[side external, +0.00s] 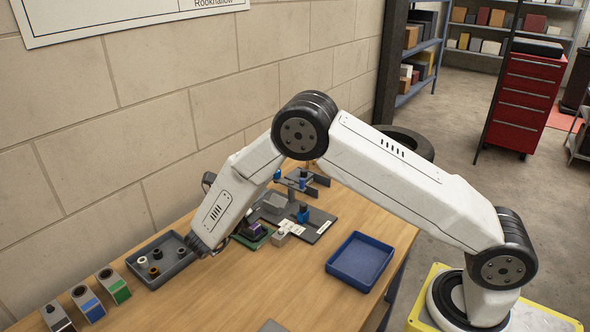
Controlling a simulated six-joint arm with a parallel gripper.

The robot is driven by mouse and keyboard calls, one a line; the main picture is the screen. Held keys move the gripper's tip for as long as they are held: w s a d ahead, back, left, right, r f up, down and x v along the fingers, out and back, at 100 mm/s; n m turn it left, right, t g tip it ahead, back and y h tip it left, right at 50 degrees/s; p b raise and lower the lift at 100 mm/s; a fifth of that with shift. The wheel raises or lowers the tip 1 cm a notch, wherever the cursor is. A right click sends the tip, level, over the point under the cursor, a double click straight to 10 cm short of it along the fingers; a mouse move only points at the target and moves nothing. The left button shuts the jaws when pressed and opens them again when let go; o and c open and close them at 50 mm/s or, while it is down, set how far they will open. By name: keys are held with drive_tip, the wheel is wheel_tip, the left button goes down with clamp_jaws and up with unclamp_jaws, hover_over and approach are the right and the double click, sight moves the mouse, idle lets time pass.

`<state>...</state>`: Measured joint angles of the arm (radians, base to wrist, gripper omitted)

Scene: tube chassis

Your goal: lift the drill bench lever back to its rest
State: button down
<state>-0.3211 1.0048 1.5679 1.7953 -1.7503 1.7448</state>
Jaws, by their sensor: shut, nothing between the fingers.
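A dark grey bench plate (322,221) with a pale label lies on the wooden table behind my forearm. A blue-collared post (303,213) stands on it. Dark arms with blue parts (318,181) rise at its back. I cannot tell which part is the drill bench lever, or its angle, as my forearm covers part of this area. My gripper (204,247) is at the low end of my forearm, left of the plate. It is shut and empty, small and partly hidden. I cannot tell whether it touches anything.
A green base (256,241) with a dark and purple part and a whitish block (290,228) sit near the plate. A grey tray (178,266) holds small cylinders. Several coloured blocks (115,286) stand front left. A blue tray (360,262) lies right. The front table is mostly clear.

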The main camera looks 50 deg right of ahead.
drive_tip(key=shift+w+r, duration=0.15)
drive_tip(key=w+r+n, duration=0.3)
drive_tip(key=w+n, duration=0.2)
drive_tip(key=w, duration=0.2)
drive_tip(key=w+r+n, duration=0.2)
drive_tip(key=w+n, duration=0.4)
drive_tip(key=w, duration=0.1)
drive_tip(key=shift+w+r+n+y, duration=0.3)
drive_tip(key=shift+w+r, duration=0.1)
idle(0.3)
drive_tip(key=shift+s+a+r, duration=0.1)
drive_tip(key=shift+s, duration=0.05)
idle(0.8)
drive_tip(key=s+a, duration=0.4)
drive_tip(key=a, duration=0.6)
drive_tip(key=shift+a+r, duration=0.3)
drive_tip(key=shift+r, duration=0.15)
